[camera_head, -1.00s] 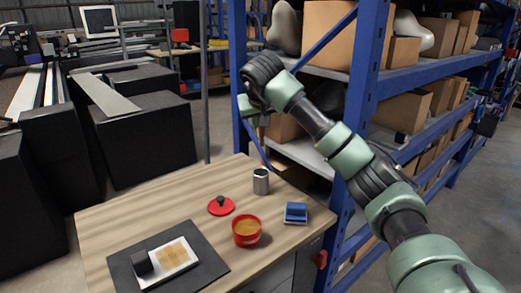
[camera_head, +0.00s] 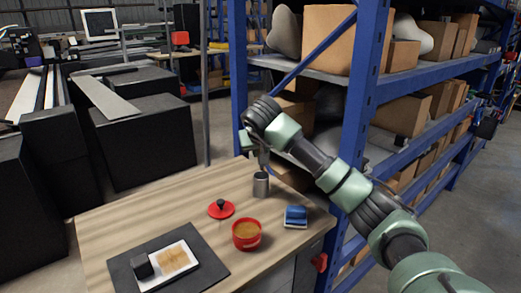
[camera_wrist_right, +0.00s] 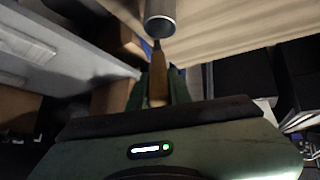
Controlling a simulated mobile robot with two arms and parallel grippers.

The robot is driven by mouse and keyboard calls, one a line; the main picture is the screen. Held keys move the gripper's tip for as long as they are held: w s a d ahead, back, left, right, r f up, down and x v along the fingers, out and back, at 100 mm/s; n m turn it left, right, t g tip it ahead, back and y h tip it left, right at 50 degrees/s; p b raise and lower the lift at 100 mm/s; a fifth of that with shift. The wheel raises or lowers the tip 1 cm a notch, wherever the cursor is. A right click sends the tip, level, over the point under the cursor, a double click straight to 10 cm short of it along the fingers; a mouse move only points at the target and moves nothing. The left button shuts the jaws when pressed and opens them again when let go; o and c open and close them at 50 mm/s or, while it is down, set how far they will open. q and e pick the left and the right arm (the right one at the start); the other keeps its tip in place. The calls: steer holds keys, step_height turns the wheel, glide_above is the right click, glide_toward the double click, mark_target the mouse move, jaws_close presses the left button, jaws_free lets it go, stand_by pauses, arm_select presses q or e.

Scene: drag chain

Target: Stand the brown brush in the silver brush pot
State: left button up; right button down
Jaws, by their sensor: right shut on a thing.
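The silver brush pot (camera_head: 261,186) stands upright at the back right of the wooden table. Its round mouth shows at the top of the right wrist view (camera_wrist_right: 160,18). My right gripper (camera_head: 262,158) is just above the pot. In the wrist view my right gripper (camera_wrist_right: 158,98) is shut on the brown brush (camera_wrist_right: 158,78), whose dark tip points at the pot's rim. The tip appears close to the rim; I cannot tell whether it touches. In the head view the brush is too small to make out clearly. My left gripper is out of view.
A red bowl (camera_head: 246,235), a red lid (camera_head: 221,209) with a black knob and a blue block (camera_head: 296,216) stand near the pot. A dark mat (camera_head: 202,252) holds a white tray and black block. A blue shelf post (camera_head: 359,130) stands close beside my right arm.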

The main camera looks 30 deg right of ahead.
steer(key=shift+f, duration=0.45)
steer(key=c, duration=1.3)
jaws_free()
steer(key=shift+r, duration=0.3)
steer(key=b+v, duration=0.1)
steer(key=v, duration=1.1)
steer(key=shift+r, duration=0.35)
